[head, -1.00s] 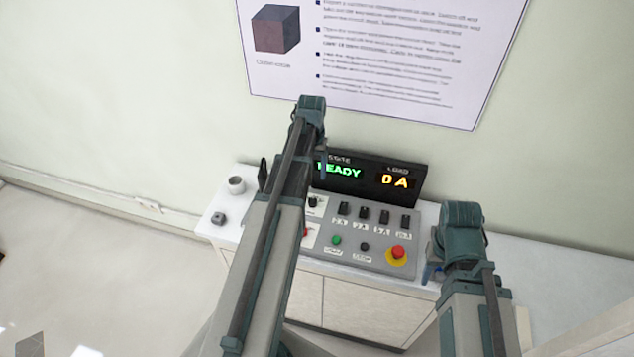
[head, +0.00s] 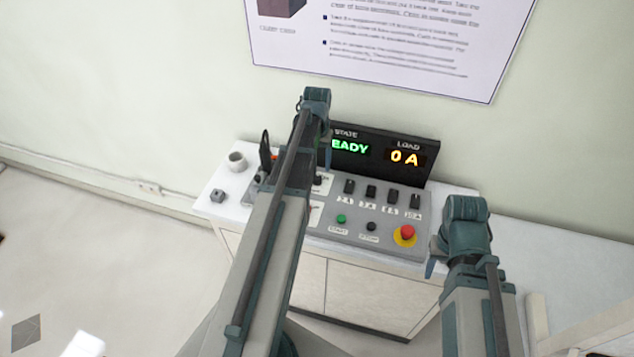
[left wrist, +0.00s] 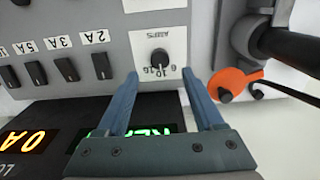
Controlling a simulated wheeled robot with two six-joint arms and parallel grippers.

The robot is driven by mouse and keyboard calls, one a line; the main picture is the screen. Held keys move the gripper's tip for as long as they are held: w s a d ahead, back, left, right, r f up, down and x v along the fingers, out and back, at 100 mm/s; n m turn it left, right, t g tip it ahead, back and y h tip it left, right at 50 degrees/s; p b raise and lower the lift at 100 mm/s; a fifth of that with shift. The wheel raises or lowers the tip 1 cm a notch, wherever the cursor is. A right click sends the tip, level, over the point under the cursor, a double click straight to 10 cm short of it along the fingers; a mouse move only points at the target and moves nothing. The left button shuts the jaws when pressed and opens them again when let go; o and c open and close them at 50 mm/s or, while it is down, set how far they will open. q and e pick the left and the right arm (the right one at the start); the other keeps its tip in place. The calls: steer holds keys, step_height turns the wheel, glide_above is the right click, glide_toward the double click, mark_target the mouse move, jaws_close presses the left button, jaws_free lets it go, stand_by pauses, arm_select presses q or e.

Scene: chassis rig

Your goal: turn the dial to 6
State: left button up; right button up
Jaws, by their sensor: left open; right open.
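The dial (left wrist: 159,57) is a dark round knob on a white plate marked AMPS, with 6, 10 and 16 beside it. It shows upside down in the left wrist view; its pointer is too small to read surely. In the head view the dial (head: 317,181) is just right of my left arm. My left gripper (left wrist: 162,82) is open, its two fingers pointing toward the dial's plate, one to each side; I see no contact. In the head view my left arm mostly hides this gripper. My right gripper (head: 432,264) is at the console's right front, largely hidden by its wrist.
The grey console (head: 370,240) carries several black switches, a green button (head: 341,219) and a red stop button (head: 407,232). A display (head: 385,153) reads READY and 0 A. An orange disc (left wrist: 238,78) and black handle are near the left gripper. A white cup (head: 236,161) stands left.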

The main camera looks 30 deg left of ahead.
mark_target(317, 177)
arm_select(q)
step_height(317, 177, down, 6)
steer(key=b, duration=0.5)
jaws_close()
